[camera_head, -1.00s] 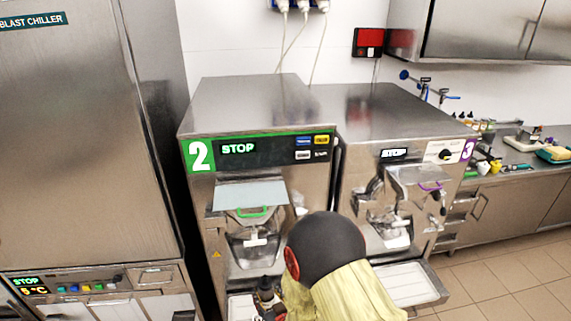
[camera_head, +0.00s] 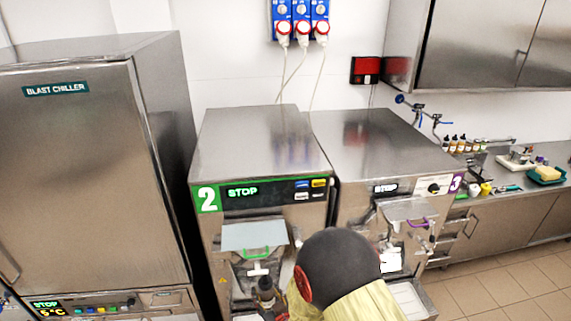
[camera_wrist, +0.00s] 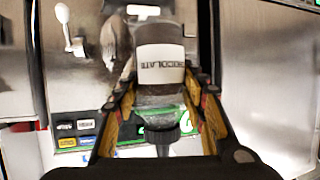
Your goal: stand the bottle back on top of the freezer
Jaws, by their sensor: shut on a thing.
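My gripper (camera_wrist: 160,85) is shut on a bottle (camera_wrist: 160,88), with one finger on each side of it in the wrist view. The bottle has a white label with dark lettering, upside down in this view, and a dark cap pointing to the bottom of the picture. In the head view the dark cap end of the bottle (camera_head: 266,288) shows in front of freezer 2, below its top; my arm hides most of my gripper. Freezer 2 (camera_head: 262,145) has a green-edged STOP panel and a flat, bare steel top. Freezer 3 (camera_head: 375,135) beside it also has a bare top.
A blast chiller (camera_head: 80,170) stands close on the left. Blue and red sockets (camera_head: 302,20) with hanging cables are on the wall behind. A wall cabinet (camera_head: 470,45) juts out at the upper right, above a counter (camera_head: 505,180) with several small bottles.

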